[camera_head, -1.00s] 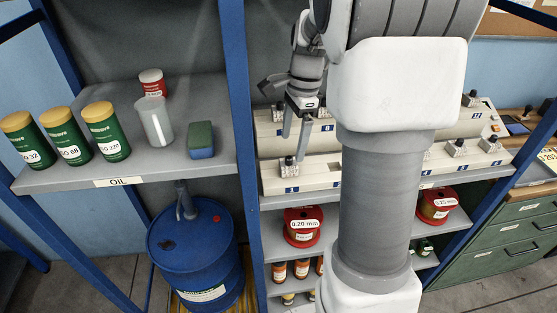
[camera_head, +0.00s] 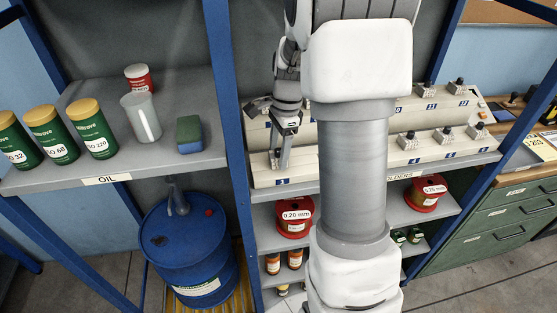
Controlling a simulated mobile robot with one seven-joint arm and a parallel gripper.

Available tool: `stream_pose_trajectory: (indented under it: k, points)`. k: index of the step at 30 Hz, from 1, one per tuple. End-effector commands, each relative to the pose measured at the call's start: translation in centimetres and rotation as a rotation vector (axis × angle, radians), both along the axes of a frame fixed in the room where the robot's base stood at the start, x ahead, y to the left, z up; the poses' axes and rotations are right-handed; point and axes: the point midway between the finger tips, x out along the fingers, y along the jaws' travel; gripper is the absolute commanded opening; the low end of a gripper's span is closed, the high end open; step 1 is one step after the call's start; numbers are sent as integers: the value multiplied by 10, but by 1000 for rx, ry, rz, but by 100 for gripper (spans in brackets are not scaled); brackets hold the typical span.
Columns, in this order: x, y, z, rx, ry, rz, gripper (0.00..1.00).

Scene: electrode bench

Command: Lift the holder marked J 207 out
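The holder rack (camera_head: 300,176) is a pale two-step block on the shelf, with small holders that have dark tops. One holder (camera_head: 276,160) sits at the front left, above label 1. My gripper (camera_head: 281,160) points down right beside it, and its fingers partly overlap it in the picture. I cannot tell whether they touch it or how wide they are open. More holders stand in the front row at right (camera_head: 408,141) and in the back row (camera_head: 422,90). No J 207 mark is legible on any holder. My arm hides the middle of the rack.
Blue shelf posts (camera_head: 228,110) stand left and right of the rack. Oil cans (camera_head: 98,142), a grey cup (camera_head: 141,117) and a green-blue sponge (camera_head: 189,134) stand on the left shelf. Red spools (camera_head: 294,218) sit below. A green drawer cabinet (camera_head: 500,220) is at right.

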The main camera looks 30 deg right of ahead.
Motion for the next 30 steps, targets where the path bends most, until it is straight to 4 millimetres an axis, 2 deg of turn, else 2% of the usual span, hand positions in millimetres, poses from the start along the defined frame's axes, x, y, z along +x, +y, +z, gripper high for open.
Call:
stream_pose_trajectory:
  k: [1,10,23,30]
  points:
    - [0,0,0,0,0,0,55]
    - [0,0,0,0,0,0,1]
    - [0,0,2,0,-1,1,0]
    - [1,0,24,-2,-6,1,0]
